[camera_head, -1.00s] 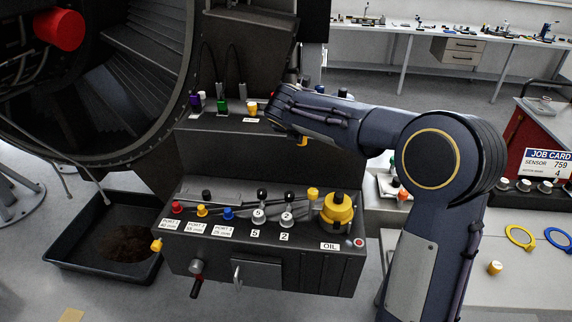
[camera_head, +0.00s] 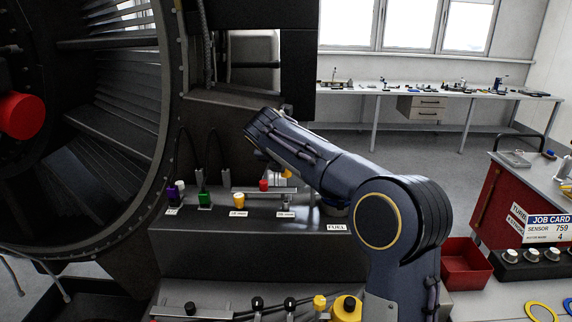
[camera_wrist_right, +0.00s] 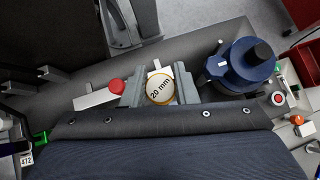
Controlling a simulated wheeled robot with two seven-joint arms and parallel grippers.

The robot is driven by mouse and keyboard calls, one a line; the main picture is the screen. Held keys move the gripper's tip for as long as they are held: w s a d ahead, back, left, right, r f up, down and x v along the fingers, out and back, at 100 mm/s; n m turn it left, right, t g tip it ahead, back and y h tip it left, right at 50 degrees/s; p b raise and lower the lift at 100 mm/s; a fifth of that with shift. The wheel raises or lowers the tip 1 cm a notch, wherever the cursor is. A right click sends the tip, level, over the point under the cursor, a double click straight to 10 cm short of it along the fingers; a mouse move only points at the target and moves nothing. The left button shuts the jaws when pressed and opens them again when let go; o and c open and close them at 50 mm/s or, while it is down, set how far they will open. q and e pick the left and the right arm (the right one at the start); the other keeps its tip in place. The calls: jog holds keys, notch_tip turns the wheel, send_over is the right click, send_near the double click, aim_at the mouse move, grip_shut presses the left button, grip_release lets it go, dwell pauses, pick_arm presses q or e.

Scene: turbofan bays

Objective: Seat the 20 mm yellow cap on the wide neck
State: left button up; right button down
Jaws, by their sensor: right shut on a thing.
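My right gripper (camera_wrist_right: 160,90) is shut on the yellow-rimmed cap (camera_wrist_right: 158,92), whose pale top reads "20 mm" and faces the camera between the two grey fingers. In the head view a bit of the yellow cap (camera_head: 287,173) shows under the end of my right arm, above the rear shelf's label strip. The wide neck is not clearly visible; the gripper and cap cover that spot, and I cannot tell whether the cap touches it. My left gripper is not in view.
A red knob (camera_wrist_right: 117,87) stands close left of the gripper, and a big blue fuel cap (camera_wrist_right: 240,68) stands to its right. Another yellow cap (camera_head: 239,199), a green one (camera_head: 205,199) and a purple one (camera_head: 172,194) stand along the shelf (camera_head: 200,235). A red bin (camera_head: 466,263) is at right.

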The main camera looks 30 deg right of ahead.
jog(key=shift+f, duration=0.15)
jog(key=b, duration=0.3)
send_over(289, 193)
jog(key=s+a, duration=0.2)
jog(key=shift+w+d+f, duration=0.1)
jog(key=shift+w+f, duration=0.05)
jog(key=shift+f, duration=1.3)
jog(key=shift+w+f, duration=0.1)
jog(key=shift+f, duration=1.3)
jog(key=shift+r, duration=0.1)
jog(key=shift+p, duration=0.3)
jog(key=shift+p, duration=0.5)
jog(key=shift+f+b, duration=0.5)
jog(key=shift+f, duration=0.95)
